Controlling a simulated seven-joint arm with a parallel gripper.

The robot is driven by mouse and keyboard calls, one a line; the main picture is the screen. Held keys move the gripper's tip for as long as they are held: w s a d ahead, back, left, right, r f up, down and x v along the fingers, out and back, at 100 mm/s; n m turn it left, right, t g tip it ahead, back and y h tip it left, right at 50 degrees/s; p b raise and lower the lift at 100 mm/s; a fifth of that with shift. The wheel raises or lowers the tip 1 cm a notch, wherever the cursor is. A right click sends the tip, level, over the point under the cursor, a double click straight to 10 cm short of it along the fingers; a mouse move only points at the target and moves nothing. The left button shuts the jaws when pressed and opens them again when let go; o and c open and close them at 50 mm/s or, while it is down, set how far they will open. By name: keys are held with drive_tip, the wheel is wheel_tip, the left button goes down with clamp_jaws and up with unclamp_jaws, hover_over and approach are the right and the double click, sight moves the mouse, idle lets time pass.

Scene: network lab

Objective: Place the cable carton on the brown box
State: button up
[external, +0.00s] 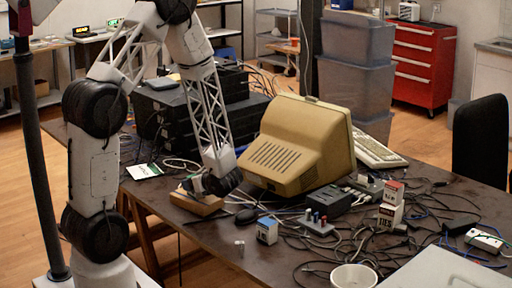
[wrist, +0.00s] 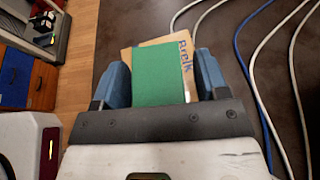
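A carton with a green face and a pale right edge (wrist: 160,78), which I take to be the cable carton, sits between the blue fingers of my gripper (wrist: 163,82) in the wrist view. The fingers appear to press on both its sides. The brown box (wrist: 184,42) shows behind the carton, with blue lettering along its right side; the carton covers most of it. In the external view the brown box (external: 199,205) lies near the table's left edge, with my gripper (external: 192,186) low over it. I cannot tell whether the carton touches the box.
A beige monitor (external: 285,150) stands right of my gripper. Black equipment (external: 205,120) is stacked behind. A small blue and white carton (external: 267,231) and a red and white carton (external: 392,193) stand on the table (external: 205,238). Loose cables cover much of its right side.

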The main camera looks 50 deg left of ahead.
drive_tip(key=shift+r, duration=0.15)
drive_tip(key=v, duration=1.2)
idle(0.6)
idle(0.6)
drive_tip(key=s+d+r+n+t+h, duration=0.1)
drive_tip(key=s+d+r+n+h, duration=0.2)
drive_tip(key=s+r+n, duration=0.3)
drive_tip(key=s+d+r+n+h, duration=0.3)
drive_tip(key=s+r+n+h, duration=0.3)
drive_tip(key=r, duration=0.4)
drive_tip(key=s+d+r+n+t+h, duration=0.1)
drive_tip(key=s+d+r+n+h, duration=0.2)
drive_tip(key=s+r, duration=0.4)
wheel_tip(320, 180, up, 2)
drive_tip(key=n+h, duration=0.1)
drive_tip(key=n, duration=0.1)
drive_tip(key=shift+s+d+n+t+h, duration=0.2)
drive_tip(key=shift+s+n+t+h, duration=0.1)
drive_tip(key=shift+n, duration=0.1)
